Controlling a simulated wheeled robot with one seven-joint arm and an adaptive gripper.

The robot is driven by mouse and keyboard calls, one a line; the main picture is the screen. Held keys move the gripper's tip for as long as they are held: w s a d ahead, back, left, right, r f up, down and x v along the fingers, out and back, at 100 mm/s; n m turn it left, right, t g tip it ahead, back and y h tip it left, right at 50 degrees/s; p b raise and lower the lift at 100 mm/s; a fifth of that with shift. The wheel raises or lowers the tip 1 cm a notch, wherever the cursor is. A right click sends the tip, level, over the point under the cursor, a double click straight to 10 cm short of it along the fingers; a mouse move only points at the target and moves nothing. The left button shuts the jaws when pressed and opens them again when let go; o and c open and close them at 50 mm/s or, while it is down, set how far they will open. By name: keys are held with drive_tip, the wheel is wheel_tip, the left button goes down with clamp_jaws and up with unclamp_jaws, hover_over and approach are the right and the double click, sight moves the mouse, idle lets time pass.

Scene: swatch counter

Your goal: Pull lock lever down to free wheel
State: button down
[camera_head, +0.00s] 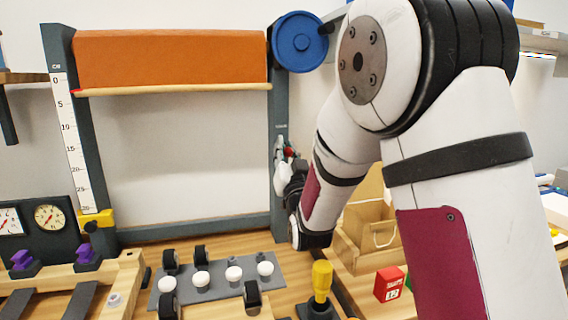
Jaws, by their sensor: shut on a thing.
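The blue wheel (300,41) is at the top right of a dark grey upright frame, beside an orange roll of fabric (170,58). My gripper (281,150) is at the frame's right post, well below the wheel. It is shut on a small red part (290,152), which seems to be the lock lever. My wrist and fingers hide most of the lever, so its angle cannot be told.
A white scale strip (69,130) and a yellow block (95,218) are on the left post (90,150). A grey plate with white knobs (220,284), a yellow-handled stick (321,280) and a red block (389,284) are on the counter below.

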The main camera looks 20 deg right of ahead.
drive_tip(key=shift+a+f+t+b, duration=0.1)
drive_tip(key=shift+f+t+b, duration=0.4)
drive_tip(key=shift+b, duration=1.35)
drive_tip(key=shift+r, duration=0.2)
drive_tip(key=c, duration=1.7)
unclamp_jaws()
drive_tip(key=shift+s, duration=0.1)
drive_tip(key=shift+r, duration=0.2)
wheel_tip(320, 180, up, 10)
drive_tip(key=shift+f, duration=0.15)
